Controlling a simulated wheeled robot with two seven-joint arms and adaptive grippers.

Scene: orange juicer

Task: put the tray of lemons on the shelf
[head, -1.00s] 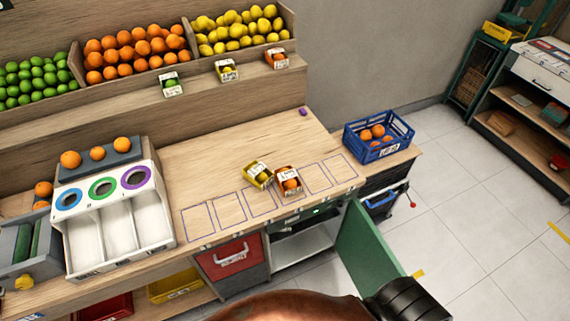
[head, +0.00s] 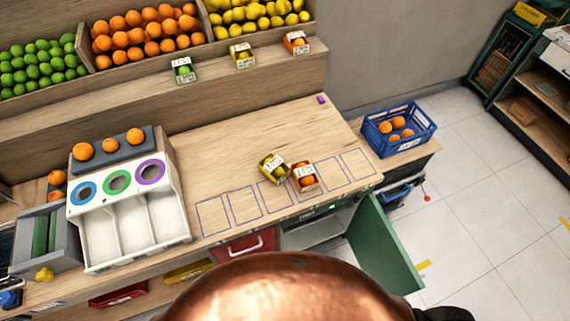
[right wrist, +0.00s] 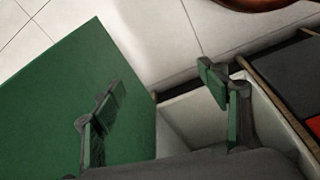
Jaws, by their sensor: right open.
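A small yellow tray of lemons (head: 272,167) stands on the wooden counter (head: 230,140), close to a small tray of oranges (head: 305,176). The shelf (head: 165,65) above the counter holds several small trays, including one with yellow fruit (head: 242,56). In the right wrist view my right gripper (right wrist: 158,100) is open and empty, with its fingers apart. It is by the open green door (right wrist: 75,100) and a pale compartment (right wrist: 190,115) below the counter. My left gripper is not in view.
A blue crate of oranges (head: 398,128) stands at the right end. A white juicer unit (head: 125,205) stands at the left. The open green door (head: 383,243) juts out from the counter front. Outlined squares (head: 245,204) at the counter's front left are bare.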

